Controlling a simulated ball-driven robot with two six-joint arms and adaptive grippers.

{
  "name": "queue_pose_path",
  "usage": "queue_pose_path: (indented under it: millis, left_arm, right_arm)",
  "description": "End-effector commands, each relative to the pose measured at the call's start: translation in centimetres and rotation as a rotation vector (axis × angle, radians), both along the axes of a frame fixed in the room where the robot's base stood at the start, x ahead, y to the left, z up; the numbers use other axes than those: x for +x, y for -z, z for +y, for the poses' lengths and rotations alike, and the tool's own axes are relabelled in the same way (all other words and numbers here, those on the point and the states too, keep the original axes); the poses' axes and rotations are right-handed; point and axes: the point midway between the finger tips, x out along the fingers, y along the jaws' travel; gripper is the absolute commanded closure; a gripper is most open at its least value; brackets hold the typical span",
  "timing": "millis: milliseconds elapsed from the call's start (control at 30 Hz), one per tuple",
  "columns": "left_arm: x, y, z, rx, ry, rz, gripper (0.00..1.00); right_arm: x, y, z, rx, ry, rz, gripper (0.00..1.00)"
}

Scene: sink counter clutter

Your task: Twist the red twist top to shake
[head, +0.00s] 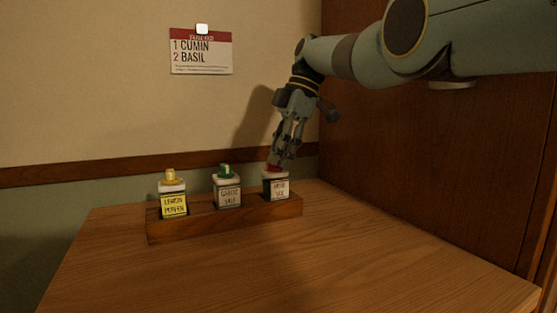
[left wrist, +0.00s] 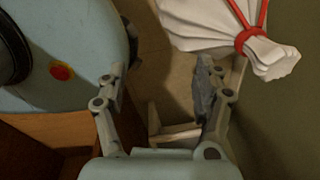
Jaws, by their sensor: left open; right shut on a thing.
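The red twist top (head: 273,168) sits on the rightmost spice jar (head: 277,188), which has a pale label and stands upright in the wooden rack (head: 225,221). My right gripper (head: 275,160) comes down from above and is shut on the red top. The fingers partly hide the top. The turn position of the top is too small to read. My left gripper (left wrist: 158,90) shows in the left wrist view, open, with nothing between its fingers; it is not in the head view.
A yellow-topped lemon pepper jar (head: 173,200) and a green-topped jar (head: 228,192) stand left in the rack. A card (head: 201,52) hangs on the wall. A white bag with red tie (left wrist: 225,25) is near my left gripper. The front counter (head: 270,265) is clear.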

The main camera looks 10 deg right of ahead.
Motion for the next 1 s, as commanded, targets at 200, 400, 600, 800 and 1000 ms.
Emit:
queue_pose_path:
  millis: [200, 400, 600, 800, 1000]
  left_arm:
    - [0.02, -0.03, 0.01, 0.000, 0.000, 0.000, 0.32]
    - [0.03, -0.03, 0.01, 0.000, 0.000, 0.000, 0.32]
    - [0.03, -0.03, 0.02, 0.000, 0.000, -0.001, 0.32]
    - [-0.10, -0.04, 0.19, 0.002, 0.000, 0.001, 0.32]
    - [0.19, -0.98, 0.09, 0.001, 0.000, -0.004, 0.32]
  right_arm:
    - [0.03, -0.03, -0.04, -0.001, 0.001, -0.001, 1.00]
    - [0.03, -0.02, -0.03, -0.001, 0.001, -0.001, 0.66]
    - [0.02, -0.01, -0.01, -0.001, 0.001, -0.001, 0.62]
    - [0.02, -0.01, -0.01, 0.000, 0.001, -0.001, 0.62]
    - [-0.03, -0.26, -0.01, 0.000, 0.015, 0.000, 0.62]
